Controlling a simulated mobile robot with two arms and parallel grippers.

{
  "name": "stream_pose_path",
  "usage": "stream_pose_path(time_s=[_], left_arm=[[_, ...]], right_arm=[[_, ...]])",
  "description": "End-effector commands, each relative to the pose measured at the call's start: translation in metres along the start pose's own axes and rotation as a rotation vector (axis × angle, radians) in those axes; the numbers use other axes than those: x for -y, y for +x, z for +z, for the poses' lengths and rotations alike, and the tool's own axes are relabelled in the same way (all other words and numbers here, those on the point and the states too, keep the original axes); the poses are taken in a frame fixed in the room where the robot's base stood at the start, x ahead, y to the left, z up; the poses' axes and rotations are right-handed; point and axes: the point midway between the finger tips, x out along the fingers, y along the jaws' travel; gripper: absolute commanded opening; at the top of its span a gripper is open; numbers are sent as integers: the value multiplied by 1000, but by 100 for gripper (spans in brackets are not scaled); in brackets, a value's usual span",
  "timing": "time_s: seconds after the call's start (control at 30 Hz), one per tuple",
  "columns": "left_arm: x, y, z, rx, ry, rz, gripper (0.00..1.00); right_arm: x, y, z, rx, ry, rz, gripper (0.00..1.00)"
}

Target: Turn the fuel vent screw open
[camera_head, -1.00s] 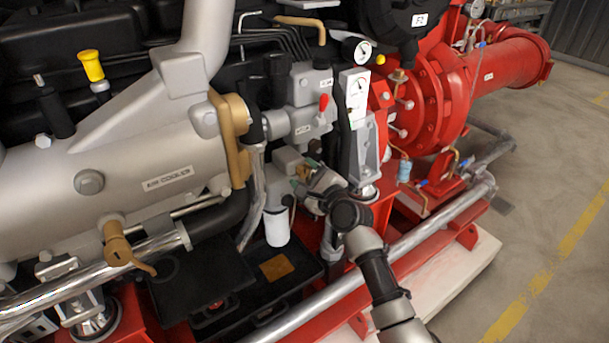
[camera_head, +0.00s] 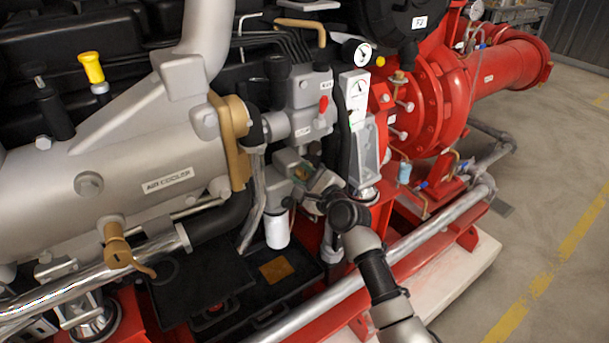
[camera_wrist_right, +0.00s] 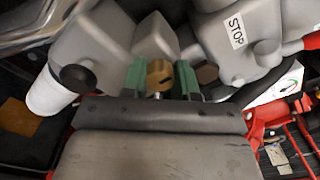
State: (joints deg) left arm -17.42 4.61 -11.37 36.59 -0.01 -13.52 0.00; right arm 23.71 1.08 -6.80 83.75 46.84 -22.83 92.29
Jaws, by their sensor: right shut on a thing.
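The fuel vent screw (camera_wrist_right: 159,74) is a small brass-coloured knob on the grey fuel filter housing. In the wrist view it sits between the two green fingers of my right gripper (camera_wrist_right: 161,80), which is shut on it. In the head view my right gripper (camera_head: 302,176) reaches the housing just below the grey block, and the screw is mostly hidden by the fingers and wrist. The turn angle of the screw cannot be told. My left gripper is not in view.
A white filter canister (camera_head: 277,229) hangs just left of my right gripper. A grey block with a red knob (camera_head: 323,103) sits above it, and a gauge panel (camera_head: 355,95) stands to the right. A silver rail (camera_head: 330,295) runs below. Open floor (camera_head: 540,230) lies at right.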

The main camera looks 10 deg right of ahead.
Motion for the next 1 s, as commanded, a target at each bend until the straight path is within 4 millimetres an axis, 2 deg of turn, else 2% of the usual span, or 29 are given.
stream_pose_path(time_s=[0.33,1.0], left_arm=[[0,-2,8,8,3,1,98],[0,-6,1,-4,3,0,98]], right_arm=[[-1,0,-1,-1,-227,3,5],[-2,0,-2,-1,-865,5,5]])
